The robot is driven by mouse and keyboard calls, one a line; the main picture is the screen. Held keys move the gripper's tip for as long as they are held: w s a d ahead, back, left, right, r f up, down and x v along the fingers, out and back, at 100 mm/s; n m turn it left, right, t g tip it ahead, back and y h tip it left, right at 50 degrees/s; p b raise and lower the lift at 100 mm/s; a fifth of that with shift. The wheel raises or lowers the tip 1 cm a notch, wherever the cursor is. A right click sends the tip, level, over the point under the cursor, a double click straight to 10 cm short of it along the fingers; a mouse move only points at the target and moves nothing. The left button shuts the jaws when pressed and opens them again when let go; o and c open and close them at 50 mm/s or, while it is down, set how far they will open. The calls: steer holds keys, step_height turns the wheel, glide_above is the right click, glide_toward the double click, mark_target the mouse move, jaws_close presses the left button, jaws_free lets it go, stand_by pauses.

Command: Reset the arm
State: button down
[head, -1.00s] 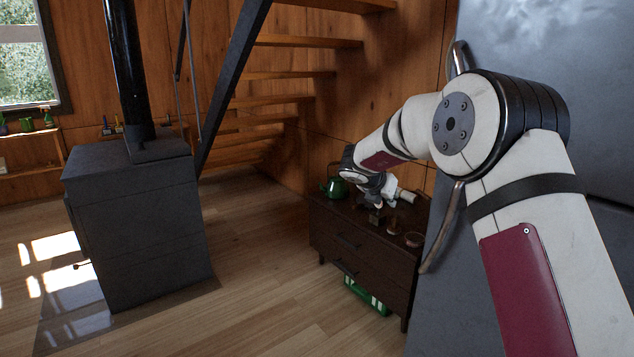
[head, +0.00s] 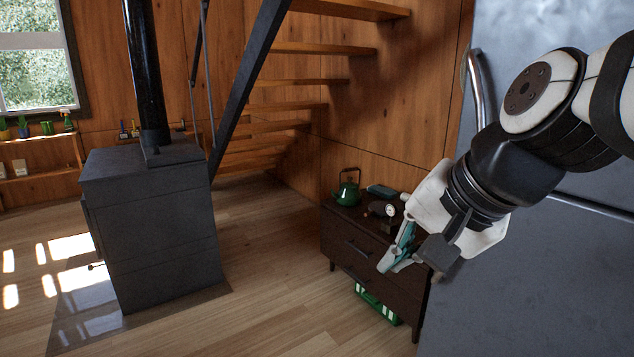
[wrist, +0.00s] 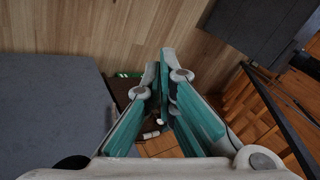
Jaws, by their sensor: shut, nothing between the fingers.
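My gripper (head: 388,268) hangs in front of the dark dresser in the head view, at the end of my folded arm. Its teal-padded fingers point down and to the left. In the wrist view the fingers of my gripper (wrist: 165,58) come together at the tips, shut with nothing between them. The gripper is apart from the dresser top and hides part of the dresser's right side.
A dark dresser (head: 345,258) carries a green kettle (head: 347,190) and a small gauge (head: 390,210). A green case (head: 376,303) lies beneath it. A grey fridge (head: 545,260) stands close on the right. A black stove (head: 155,235) stands left. The floor between is clear.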

steer(key=s+d+f+n+g+h, duration=0.1)
steer(key=s+d+f+n+g, duration=0.15)
steer(key=s, duration=0.45)
steer(key=s+d+f+n+g+h, duration=0.1)
steer(key=s+d+f+n+h, duration=0.2)
steer(key=s, duration=0.5)
steer(key=s+d+f+n+g, duration=0.1)
steer(key=s+d+f+g, duration=0.2)
steer(key=s, duration=0.4)
step_height(320, 180, up, 22)
steer(key=t+p, duration=0.4)
steer(key=p, duration=1.6)
steer(key=shift+w+d+t, duration=0.15)
steer(key=shift+w+t, duration=0.05)
steer(key=shift+t, duration=0.15)
